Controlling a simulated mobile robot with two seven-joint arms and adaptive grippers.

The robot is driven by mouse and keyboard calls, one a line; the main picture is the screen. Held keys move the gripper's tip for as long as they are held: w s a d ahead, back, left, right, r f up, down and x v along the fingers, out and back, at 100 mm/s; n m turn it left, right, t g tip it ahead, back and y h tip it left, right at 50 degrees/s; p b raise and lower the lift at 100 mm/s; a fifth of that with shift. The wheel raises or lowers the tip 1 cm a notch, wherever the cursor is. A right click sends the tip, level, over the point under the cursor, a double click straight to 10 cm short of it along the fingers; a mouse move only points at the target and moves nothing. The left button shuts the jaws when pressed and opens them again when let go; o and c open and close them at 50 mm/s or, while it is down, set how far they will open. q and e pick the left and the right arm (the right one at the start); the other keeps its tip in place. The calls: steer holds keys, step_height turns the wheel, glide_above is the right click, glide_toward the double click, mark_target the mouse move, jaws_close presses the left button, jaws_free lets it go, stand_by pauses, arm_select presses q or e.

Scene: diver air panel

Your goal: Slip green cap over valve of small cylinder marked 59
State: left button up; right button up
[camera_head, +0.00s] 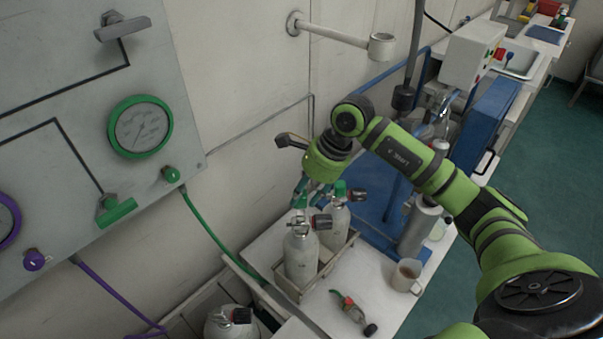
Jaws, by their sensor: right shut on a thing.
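Two small pale grey cylinders stand upright side by side in a crate. The front one (301,257) has a valve with a dark knob (322,222) on its right. The rear one (334,230) has a green cap (340,188) on top and a dark knob at its side. My right gripper (309,195) points down just above the front cylinder. It is shut on a small green cap (300,202) close over that valve; whether they touch I cannot tell. I cannot read any number on the cylinders. My left gripper is out of view.
The crate (291,290) stands on a white bench. A mug (405,275), a small red-and-green fitting (349,307) and a grey flask (418,228) are to its right. Another cylinder (226,323) stands lower left. The gauge panel (75,120) and green hose are at left.

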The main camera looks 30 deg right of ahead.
mark_target(303, 213)
steer(key=shift+f+b, duration=0.8)
steer(key=shift+f, duration=0.5)
steer(key=shift+r, duration=0.2)
steer(key=shift+f+b, duration=0.15)
steer(key=shift+b, duration=0.15)
steer(key=shift+f+b, duration=0.75)
steer(key=shift+f+b, duration=1.15)
steer(key=shift+b, duration=0.6)
stand_by(0.8)
